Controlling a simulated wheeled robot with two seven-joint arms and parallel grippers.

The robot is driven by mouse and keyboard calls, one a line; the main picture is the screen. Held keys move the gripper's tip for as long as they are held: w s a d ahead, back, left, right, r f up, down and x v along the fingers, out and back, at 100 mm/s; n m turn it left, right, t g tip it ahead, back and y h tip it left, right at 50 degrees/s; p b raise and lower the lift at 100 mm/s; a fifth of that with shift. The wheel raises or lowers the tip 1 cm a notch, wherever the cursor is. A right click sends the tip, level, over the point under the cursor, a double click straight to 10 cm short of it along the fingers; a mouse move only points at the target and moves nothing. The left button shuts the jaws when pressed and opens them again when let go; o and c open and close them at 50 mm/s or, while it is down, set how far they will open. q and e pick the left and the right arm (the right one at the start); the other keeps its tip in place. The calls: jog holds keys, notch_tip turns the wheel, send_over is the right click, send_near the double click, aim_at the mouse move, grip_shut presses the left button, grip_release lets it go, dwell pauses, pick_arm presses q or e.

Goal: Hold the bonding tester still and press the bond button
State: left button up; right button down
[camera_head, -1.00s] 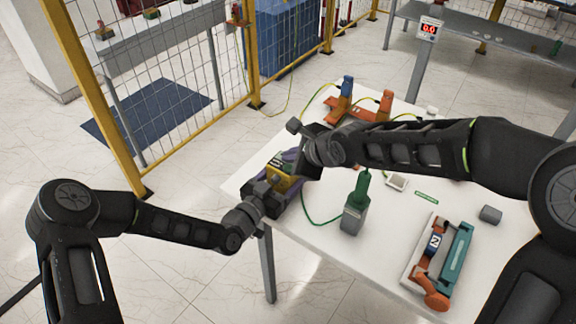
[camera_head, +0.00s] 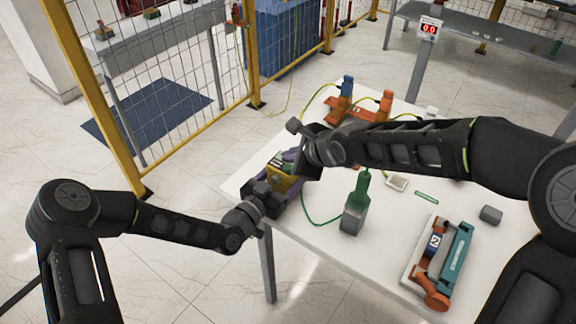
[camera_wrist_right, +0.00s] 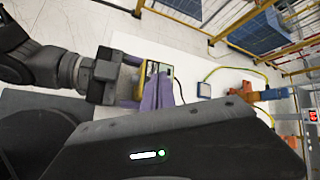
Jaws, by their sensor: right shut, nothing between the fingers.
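The bonding tester (camera_head: 292,183), a yellow-edged device with a dark and green face, stands at the left corner of the white table, with purple parts around it. My right gripper (camera_head: 298,168) reaches down over the tester's right side, shut and empty. The tester also shows in the right wrist view (camera_wrist_right: 152,70), beside my left gripper (camera_wrist_right: 118,78). The bond button cannot be made out.
The white table (camera_head: 325,250) also holds an orange stand with a blue part (camera_head: 346,88), a green-topped grey device (camera_head: 355,208) on a green cable, and a tray with teal and orange parts (camera_head: 440,265). A yellow-framed mesh fence (camera_head: 255,60) stands behind.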

jog(key=shift+f, duration=0.15)
dwell(0.4)
jog(key=shift+f, duration=0.3)
jog(key=shift+f, duration=0.45)
dwell(0.7)
dwell(0.3)
jog(key=shift+r, duration=0.9)
jog(key=shift+r, duration=2.5)
